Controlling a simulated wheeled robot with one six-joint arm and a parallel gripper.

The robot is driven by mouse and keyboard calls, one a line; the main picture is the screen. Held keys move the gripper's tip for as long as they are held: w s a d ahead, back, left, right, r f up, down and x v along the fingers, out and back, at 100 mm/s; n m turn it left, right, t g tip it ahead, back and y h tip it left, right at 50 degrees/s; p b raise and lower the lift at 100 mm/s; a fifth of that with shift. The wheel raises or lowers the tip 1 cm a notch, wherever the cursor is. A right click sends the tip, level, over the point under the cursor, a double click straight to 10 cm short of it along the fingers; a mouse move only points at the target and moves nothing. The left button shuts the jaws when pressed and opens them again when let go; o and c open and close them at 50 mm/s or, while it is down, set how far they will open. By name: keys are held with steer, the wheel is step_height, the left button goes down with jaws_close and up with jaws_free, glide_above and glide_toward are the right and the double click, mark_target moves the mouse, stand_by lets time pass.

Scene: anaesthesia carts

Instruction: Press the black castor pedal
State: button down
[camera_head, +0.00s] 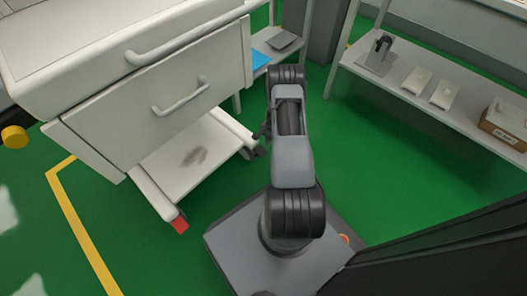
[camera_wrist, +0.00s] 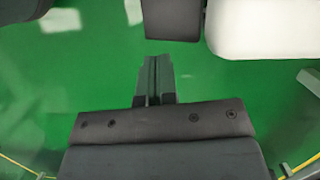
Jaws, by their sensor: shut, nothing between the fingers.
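The white cart (camera_head: 150,95) stands at the left in the head view, with drawers and a low shelf. A red pedal (camera_head: 180,224) sticks out at its near lower corner. A small dark part by the shelf's right corner may be the black castor pedal, but the arm crowds it. In the wrist view, a flat dark block (camera_wrist: 172,18), likely that pedal, lies beyond the fingertips, beside a white rounded part (camera_wrist: 262,28). My gripper (camera_wrist: 157,60) is shut and empty over green floor, with a visible gap in the picture between its tips and the dark block.
A grey shelf unit (camera_head: 425,90) with boxes and a stand is at the right. A small shelf with a blue item (camera_head: 261,58) is behind the cart. Green floor is open between my arm and the right shelf. A dark panel (camera_head: 450,250) fills the lower right.

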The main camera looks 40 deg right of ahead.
steer(key=s+p+v, duration=0.1)
steer(key=p+v, duration=0.3)
steer(key=v, duration=0.8)
steer(key=shift+w+d+r, duration=0.15)
steer(key=shift+w+r, duration=0.15)
steer(key=shift+w, duration=0.25)
